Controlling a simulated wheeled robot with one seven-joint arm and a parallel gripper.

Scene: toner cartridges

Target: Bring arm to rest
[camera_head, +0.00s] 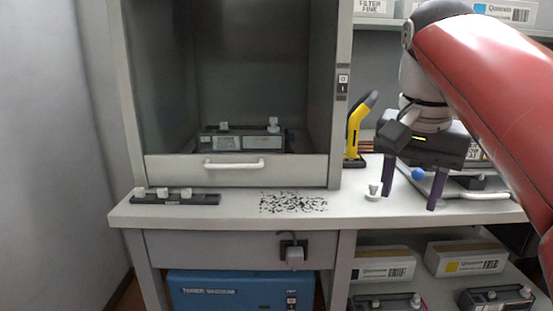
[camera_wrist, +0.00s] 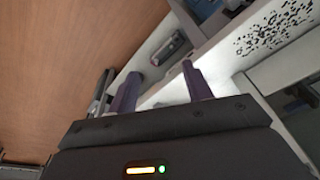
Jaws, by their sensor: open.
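My gripper (camera_head: 411,194) hangs from my red arm at the right of the head view, above or in front of the right part of the white bench (camera_head: 235,209). Its two purple fingers are spread apart with nothing between them. In the wrist view my gripper (camera_wrist: 160,80) also shows both fingers apart and empty. A small white knob-like piece (camera_head: 373,194) lies on the bench just left of the fingers. A blue ball (camera_head: 418,174) shows behind and between the fingers.
A grey cabinet (camera_head: 238,171) holds a toner cartridge (camera_head: 240,139). Black specks (camera_head: 293,203) lie on the bench, also in the wrist view (camera_wrist: 272,28). A dark strip with white knobs (camera_head: 175,198) lies left. A yellow-black tool (camera_head: 357,128) stands behind. A blue vacuum (camera_head: 240,292) and boxes sit below.

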